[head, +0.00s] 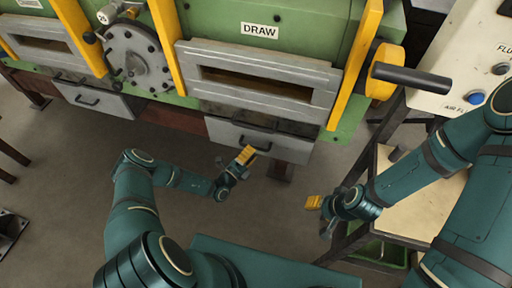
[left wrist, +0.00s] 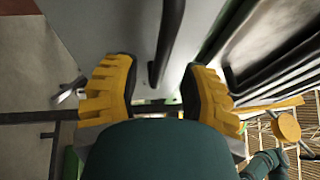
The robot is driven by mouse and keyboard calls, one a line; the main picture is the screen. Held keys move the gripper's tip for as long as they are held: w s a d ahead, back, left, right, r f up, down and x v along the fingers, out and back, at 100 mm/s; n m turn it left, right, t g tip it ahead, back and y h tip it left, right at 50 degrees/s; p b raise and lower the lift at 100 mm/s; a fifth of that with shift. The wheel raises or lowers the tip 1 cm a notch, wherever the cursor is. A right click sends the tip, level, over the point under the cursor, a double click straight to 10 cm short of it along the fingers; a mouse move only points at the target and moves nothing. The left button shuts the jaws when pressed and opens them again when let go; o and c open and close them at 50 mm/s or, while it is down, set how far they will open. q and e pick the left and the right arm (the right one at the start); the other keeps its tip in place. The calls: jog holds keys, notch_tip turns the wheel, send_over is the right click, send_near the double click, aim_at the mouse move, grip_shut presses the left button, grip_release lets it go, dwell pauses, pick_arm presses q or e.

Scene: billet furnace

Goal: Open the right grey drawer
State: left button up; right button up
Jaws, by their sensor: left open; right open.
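The right grey drawer (head: 290,149) is low on the green furnace, under the DRAW opening. Its dark bar handle (head: 262,146) is partly hidden by my left gripper (head: 246,156). In the left wrist view the grey drawer front (left wrist: 110,25) fills the top, and the handle (left wrist: 166,45) runs between the yellow fingers of my open left gripper (left wrist: 160,90). I cannot tell whether the fingers touch it. A dark strip shows above the drawer front; I cannot tell whether the drawer stands ajar. My right gripper (head: 318,206) is open and empty, away from the drawer.
A left grey drawer (head: 95,98) with its own handle is further left on the furnace. A black-handled yellow wheel (head: 385,75) sticks out at the right. A bench (head: 405,200) and a control box (head: 455,60) stand at the right. The floor before the drawers is clear.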

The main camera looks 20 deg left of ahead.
pick_arm(q)
jog(key=shift+x, duration=1.45)
grip_shut()
